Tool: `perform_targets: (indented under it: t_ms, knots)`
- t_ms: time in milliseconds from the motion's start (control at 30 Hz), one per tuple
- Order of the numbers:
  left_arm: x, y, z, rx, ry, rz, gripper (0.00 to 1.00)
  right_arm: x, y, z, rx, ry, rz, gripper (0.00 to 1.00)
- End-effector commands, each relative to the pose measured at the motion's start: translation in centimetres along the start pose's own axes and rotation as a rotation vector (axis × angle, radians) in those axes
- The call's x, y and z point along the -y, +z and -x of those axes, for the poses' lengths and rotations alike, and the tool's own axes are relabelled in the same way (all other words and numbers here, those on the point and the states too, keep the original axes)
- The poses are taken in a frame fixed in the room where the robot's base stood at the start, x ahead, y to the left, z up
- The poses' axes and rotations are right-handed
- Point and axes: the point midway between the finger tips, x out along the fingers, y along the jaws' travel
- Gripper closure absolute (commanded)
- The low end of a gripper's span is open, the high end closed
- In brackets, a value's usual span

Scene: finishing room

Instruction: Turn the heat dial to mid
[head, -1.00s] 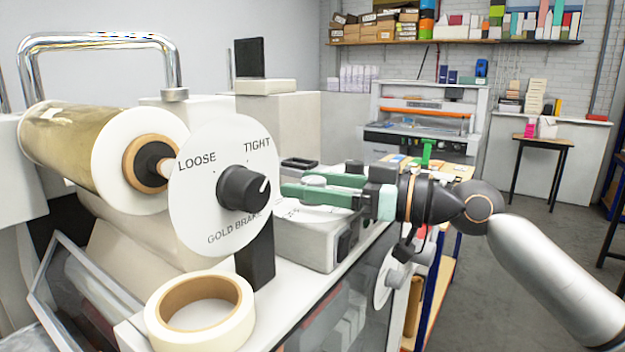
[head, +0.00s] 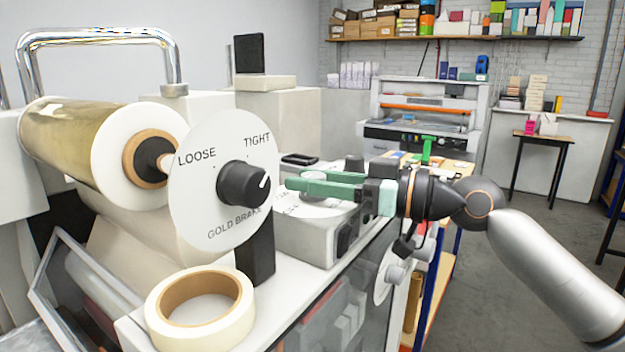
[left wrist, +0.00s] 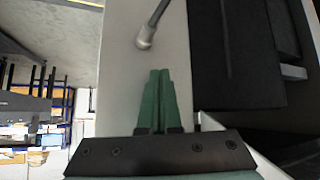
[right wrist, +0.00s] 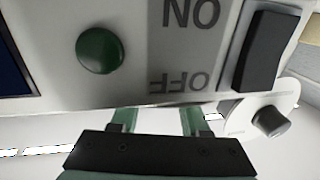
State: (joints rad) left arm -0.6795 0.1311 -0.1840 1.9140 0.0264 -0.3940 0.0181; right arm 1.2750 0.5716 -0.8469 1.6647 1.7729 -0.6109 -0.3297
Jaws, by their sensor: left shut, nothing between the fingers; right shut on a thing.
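The heat dial (head: 318,207) appears to be the pale round dial on top of a low grey box, partly covered by my right gripper. My right gripper (head: 300,184) comes in from the right and is shut on the dial's pale knob. In the right wrist view its fingers (right wrist: 160,120) stand apart and reach past the box's edge, which hides the tips and the knob. I cannot read the dial's setting. My left gripper (left wrist: 160,80) is shut and empty in the left wrist view, above a pale surface; the head view does not show it.
A large gold brake dial (head: 200,200) with a black knob stands close on the left, before the gold foil roll (head: 75,140). A tape roll (head: 160,310) lies in front. The box's side has a green button (right wrist: 99,51) and black rocker switch (right wrist: 267,50).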

Motion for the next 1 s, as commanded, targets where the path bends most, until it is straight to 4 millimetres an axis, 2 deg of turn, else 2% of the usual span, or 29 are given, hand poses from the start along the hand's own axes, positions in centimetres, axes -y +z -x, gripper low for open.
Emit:
perform_targets:
  t_ms: [367, 1000]
  knots:
    - [0.00, -0.12, 0.09, 0.000, 0.000, 0.000, 1.00, 0.06, -0.03, 0.02, -0.002, 0.059, 0.002, 1.00]
    - [0.04, 0.32, -0.34, -0.001, 0.000, 0.000, 1.00, 0.19, 0.12, -0.07, -0.015, 0.382, -0.001, 1.00]
